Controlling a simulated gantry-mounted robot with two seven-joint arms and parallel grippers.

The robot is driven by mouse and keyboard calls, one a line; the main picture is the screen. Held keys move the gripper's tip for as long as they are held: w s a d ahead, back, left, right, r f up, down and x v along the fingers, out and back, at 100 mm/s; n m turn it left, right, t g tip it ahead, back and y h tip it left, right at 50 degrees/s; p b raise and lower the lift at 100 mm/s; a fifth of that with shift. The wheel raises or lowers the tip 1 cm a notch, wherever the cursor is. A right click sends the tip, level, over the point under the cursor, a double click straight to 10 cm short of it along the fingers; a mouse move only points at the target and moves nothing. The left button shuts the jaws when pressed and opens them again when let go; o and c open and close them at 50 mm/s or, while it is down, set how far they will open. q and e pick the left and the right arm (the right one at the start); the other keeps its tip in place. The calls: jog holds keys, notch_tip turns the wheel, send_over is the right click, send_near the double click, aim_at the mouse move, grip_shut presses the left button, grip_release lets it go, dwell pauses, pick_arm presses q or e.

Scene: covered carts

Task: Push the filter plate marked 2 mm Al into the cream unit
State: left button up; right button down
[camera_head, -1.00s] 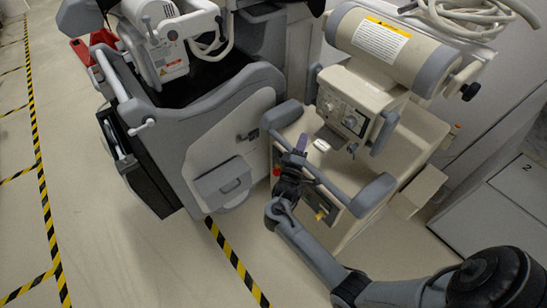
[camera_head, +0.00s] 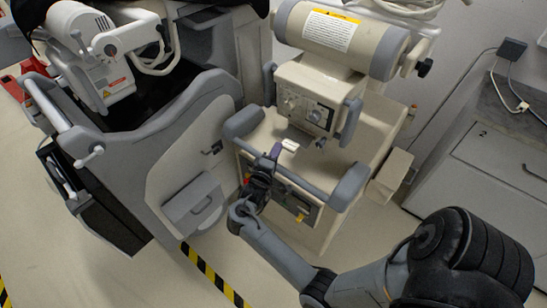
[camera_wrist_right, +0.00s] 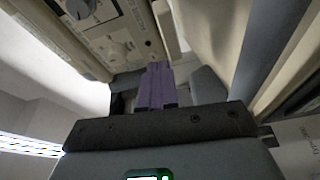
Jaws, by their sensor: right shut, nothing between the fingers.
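The cream unit (camera_head: 309,100) is a cart-mounted head with a knobbed control panel and a cylinder (camera_head: 345,40) bearing a warning label. A small white piece (camera_head: 290,144) shows below the panel, just beyond my right fingertips. No 2 mm Al marking is legible, so I cannot tell whether this is the filter plate. My right gripper (camera_head: 276,151) is shut and empty, over the cart's front edge and a little left of the white piece. Its purple fingers (camera_wrist_right: 155,86) lie together in the wrist view, below the panel knobs (camera_wrist_right: 82,8). My left gripper is out of view.
Grey handle bumpers (camera_head: 349,186) flank the cream cart's front, close to my right arm. A grey cart (camera_head: 190,150) stands close on the left. A cabinet (camera_head: 490,165) marked 2 is at the right. Open floor lies at the lower left.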

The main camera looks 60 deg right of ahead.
aim_at(284, 143)
jog(key=shift+d, duration=0.3)
jog(key=shift+d, duration=0.15)
dwell(0.3)
jog(key=shift+d+p, duration=0.35)
jog(key=shift+d, duration=0.35)
jog(key=shift+s+d, duration=0.15)
jog(key=shift+d, duration=0.5)
jog(key=shift+s+d+f+p, duration=0.1)
jog(key=shift+d+p, duration=0.35)
jog(key=shift+p, duration=0.05)
dwell(0.3)
jog(key=shift+a, duration=0.1)
